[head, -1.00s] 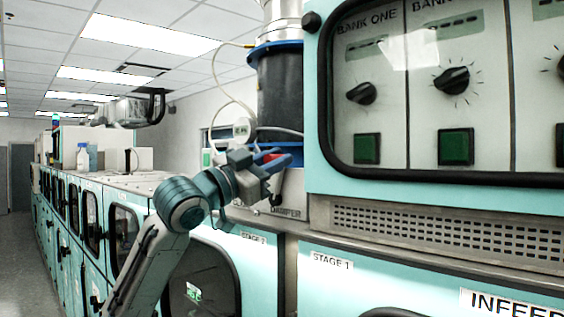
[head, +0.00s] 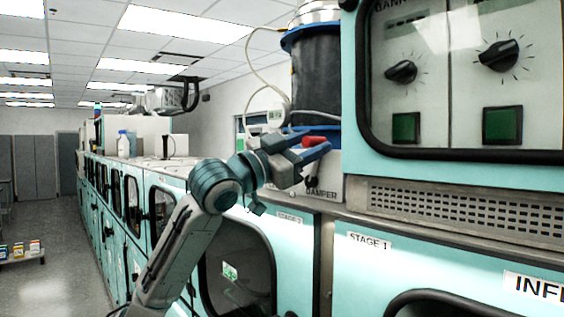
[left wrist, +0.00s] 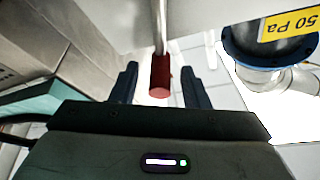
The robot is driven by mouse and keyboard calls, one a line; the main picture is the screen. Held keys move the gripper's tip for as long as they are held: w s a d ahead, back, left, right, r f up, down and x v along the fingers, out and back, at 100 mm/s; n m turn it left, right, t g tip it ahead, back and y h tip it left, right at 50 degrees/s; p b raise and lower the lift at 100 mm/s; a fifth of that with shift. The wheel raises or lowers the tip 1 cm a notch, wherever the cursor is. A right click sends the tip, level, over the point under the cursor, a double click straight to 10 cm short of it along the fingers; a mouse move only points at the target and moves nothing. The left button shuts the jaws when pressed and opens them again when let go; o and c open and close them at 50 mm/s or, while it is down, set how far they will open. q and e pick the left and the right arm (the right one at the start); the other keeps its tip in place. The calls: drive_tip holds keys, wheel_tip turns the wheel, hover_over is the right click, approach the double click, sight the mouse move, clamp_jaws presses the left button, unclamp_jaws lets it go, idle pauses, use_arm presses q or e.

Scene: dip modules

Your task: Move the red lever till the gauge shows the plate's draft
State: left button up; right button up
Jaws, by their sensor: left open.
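The red lever (head: 313,141) shows its red grip at the damper, just below the dark duct. In the left wrist view the red grip (left wrist: 160,76) hangs on a thin metal rod, between the two fingers and touching neither as far as I can see. My left gripper (head: 318,143) is open around the grip. A yellow plate reading "50 Pa" (left wrist: 289,25) is at the upper right of the left wrist view; part of it is cut off. A small round dial, perhaps the gauge (head: 275,116), is beside the duct; its reading is too small to tell. My right gripper is not in view.
The dark duct (head: 318,90) with blue flanges rises behind the lever. A teal cabinet with knobs and green buttons (head: 502,125) stands close on the right. Teal machine housings run along the left. A low rack with small boxes (head: 20,250) is at far left.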

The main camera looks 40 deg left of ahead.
use_arm(q)
drive_tip(key=b+v, duration=0.8)
drive_tip(key=v, duration=0.1)
drive_tip(key=shift+s, duration=0.35)
drive_tip(key=shift+f, duration=0.15)
